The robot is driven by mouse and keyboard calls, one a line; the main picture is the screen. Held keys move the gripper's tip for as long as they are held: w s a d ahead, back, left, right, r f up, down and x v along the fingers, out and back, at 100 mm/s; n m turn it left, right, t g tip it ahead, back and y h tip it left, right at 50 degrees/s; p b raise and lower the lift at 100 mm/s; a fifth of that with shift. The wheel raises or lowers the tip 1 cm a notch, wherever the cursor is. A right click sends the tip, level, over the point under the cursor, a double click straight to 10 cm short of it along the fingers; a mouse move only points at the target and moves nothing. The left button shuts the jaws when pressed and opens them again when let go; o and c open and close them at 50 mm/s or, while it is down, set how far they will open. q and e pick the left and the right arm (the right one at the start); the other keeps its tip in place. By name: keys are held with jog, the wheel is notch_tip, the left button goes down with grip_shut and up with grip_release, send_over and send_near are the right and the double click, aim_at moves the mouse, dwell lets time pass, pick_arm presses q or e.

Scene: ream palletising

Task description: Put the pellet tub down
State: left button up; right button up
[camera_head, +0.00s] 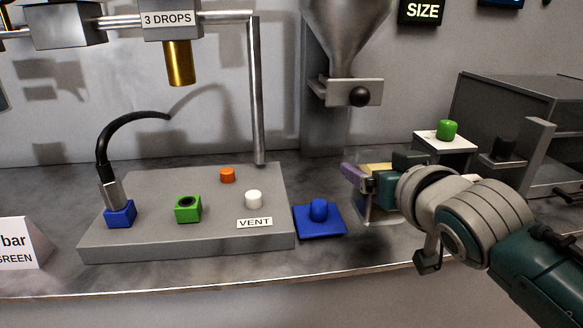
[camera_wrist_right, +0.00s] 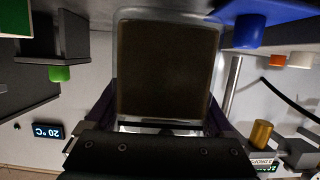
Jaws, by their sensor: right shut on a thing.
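The pellet tub (camera_head: 380,214) is a clear, squarish container with tan contents, on the right half of the counter. My right gripper (camera_head: 368,180) is shut on it, with purple fingers near its upper part. The tub fills the middle of the right wrist view (camera_wrist_right: 166,70), with dark contents and a finger of the gripper (camera_wrist_right: 160,118) on each side. Part of the tub is hidden behind the gripper. I cannot tell whether its base touches the counter. My left gripper is not in view.
A blue plate with a knob (camera_head: 319,214) lies just left of the tub. A grey block (camera_head: 160,240) with a VENT label stands further left. A hopper (camera_head: 347,40) hangs behind. A white stand (camera_head: 444,142) with a green button is behind my right wrist.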

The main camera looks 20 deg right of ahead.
jog(key=shift+f+b, duration=0.45)
jog(key=shift+f, duration=1)
jog(key=shift+f, duration=0.15)
jog(key=o, duration=1.1)
